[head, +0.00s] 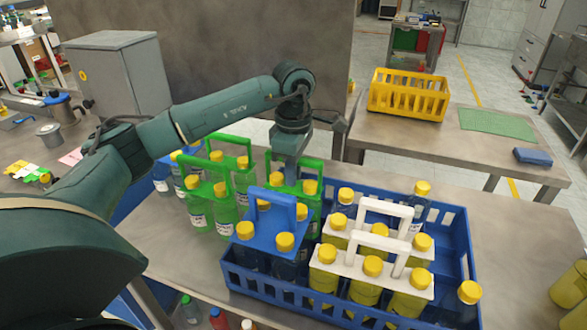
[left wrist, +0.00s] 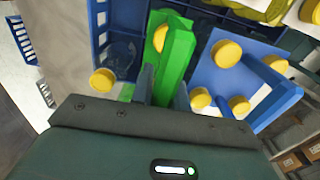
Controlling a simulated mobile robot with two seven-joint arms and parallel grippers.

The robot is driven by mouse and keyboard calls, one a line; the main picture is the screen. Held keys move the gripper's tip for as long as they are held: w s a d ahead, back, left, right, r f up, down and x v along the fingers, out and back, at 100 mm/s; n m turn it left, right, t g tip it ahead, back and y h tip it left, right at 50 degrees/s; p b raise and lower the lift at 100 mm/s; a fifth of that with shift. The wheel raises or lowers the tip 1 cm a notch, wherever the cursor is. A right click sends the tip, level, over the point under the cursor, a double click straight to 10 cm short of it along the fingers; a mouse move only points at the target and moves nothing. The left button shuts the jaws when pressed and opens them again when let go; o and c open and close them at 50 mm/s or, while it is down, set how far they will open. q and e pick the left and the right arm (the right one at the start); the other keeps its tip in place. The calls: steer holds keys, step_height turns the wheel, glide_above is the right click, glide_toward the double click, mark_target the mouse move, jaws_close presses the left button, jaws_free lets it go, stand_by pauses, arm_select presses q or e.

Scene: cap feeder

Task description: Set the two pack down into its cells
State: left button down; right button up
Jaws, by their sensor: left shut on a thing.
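My left gripper (head: 290,162) is shut on the handle of a green two pack (head: 308,170), which has yellow-capped bottles. The left wrist view shows the green handle (left wrist: 178,62) between the fingers (left wrist: 165,98). The blue pack also shows in the left wrist view (left wrist: 235,75), right of the green one. My right gripper is not in view.
Two white carriers (head: 385,212) with yellow-capped bottles fill the crate's middle, with single bottles near its right side. More green packs (head: 215,165) stand left of the crate. A yellow crate (head: 408,95) is on the back table.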

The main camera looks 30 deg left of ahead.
arm_select(q)
steer(key=c, duration=1.3)
jaws_free()
steer(key=shift+f, duration=0.1)
steer(key=shift+r, duration=0.35)
step_height(320, 180, up, 13)
steer(key=shift+f, duration=0.15)
steer(key=shift+f, duration=0.1)
